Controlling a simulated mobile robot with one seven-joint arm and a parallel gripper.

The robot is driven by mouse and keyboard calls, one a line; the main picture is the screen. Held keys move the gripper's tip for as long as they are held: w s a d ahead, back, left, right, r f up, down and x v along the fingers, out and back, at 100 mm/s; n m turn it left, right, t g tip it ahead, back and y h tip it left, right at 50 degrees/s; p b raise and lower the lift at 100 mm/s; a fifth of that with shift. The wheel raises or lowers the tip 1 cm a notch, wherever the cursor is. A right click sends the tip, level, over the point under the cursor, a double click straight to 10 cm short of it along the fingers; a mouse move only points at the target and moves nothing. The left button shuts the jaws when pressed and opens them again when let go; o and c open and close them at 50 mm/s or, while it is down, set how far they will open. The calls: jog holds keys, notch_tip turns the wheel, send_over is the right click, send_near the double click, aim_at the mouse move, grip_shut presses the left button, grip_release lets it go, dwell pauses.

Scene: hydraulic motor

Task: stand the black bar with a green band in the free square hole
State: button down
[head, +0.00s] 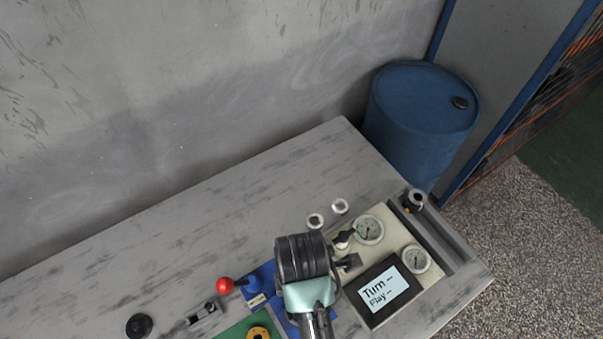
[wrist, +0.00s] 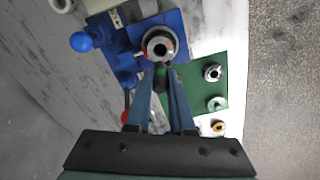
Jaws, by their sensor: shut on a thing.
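In the wrist view my gripper (wrist: 160,90) points at the blue fixture, its two fingers closed on the black bar (wrist: 160,72). A green band shows on the bar between the fingertips. The bar's far end lies in line with a round metal collar (wrist: 151,46) with a dark opening, on the blue fixture (wrist: 179,24). I cannot tell whether the bar touches the collar or is apart from it. No square hole can be made out clearly. In the head view my wrist hides the bar and fingertips; part of the blue fixture (head: 264,278) shows beside it.
A red ball lever (head: 224,286) stands left of my wrist. A green plate (wrist: 205,90) carries several rings. A panel with gauges and a screen (head: 383,291) is close on the right. Two pale rings (head: 315,221) lie behind. The table's left part is mostly clear.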

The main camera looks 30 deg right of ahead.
jog(key=shift+r, duration=0.2)
jog(key=shift+r+p, duration=1.5)
jog(key=shift+p, duration=0.7)
jog(key=shift+f, duration=0.15)
